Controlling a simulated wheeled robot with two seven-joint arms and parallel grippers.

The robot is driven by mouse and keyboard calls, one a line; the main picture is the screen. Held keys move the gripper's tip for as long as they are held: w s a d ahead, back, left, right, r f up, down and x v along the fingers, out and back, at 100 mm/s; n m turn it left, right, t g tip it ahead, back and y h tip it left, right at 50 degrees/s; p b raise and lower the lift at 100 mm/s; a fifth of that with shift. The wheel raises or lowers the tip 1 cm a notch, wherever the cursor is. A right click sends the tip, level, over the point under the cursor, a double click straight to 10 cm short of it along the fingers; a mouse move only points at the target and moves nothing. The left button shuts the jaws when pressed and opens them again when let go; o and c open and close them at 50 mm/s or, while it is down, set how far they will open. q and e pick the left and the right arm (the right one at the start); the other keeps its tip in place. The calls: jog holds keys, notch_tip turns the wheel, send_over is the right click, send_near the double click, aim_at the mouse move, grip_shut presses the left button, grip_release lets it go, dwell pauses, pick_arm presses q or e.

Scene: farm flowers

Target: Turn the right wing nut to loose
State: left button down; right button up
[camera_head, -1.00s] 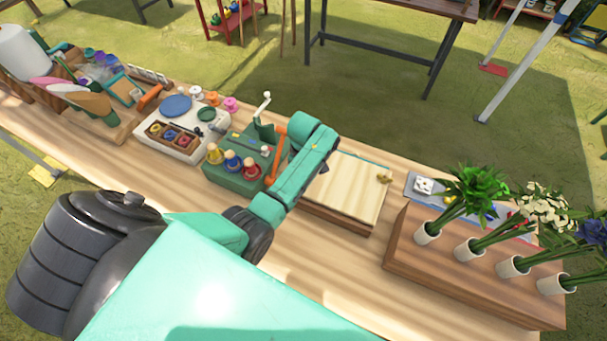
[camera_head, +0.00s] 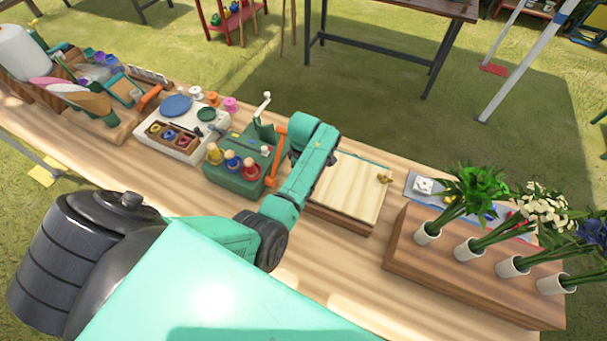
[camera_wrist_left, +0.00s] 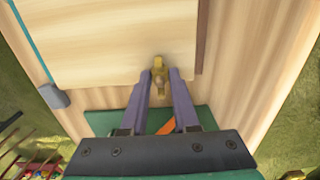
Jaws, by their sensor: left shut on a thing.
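A flat pale wooden press (camera_head: 347,190) lies on the table. One brass wing nut (camera_head: 384,178) sits at its right edge in the head view, with no gripper on it. My left arm reaches over the press's left end, and its fingers are hidden there in the head view. In the left wrist view, my left gripper (camera_wrist_left: 159,78) is shut on another brass wing nut (camera_wrist_left: 159,63) at the press's near edge in that view. The nut's upper part shows beyond the fingertips.
A wooden block (camera_head: 460,270) with flowers in white cups stands to the right. The table front (camera_head: 330,275) has bare room.

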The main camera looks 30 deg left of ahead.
pick_arm(q)
jog(key=c, duration=0.7)
grip_release()
notch_tip(320, 180, up, 15)
jog(key=shift+f, duration=0.2)
jog(key=shift+s+f, duration=0.1)
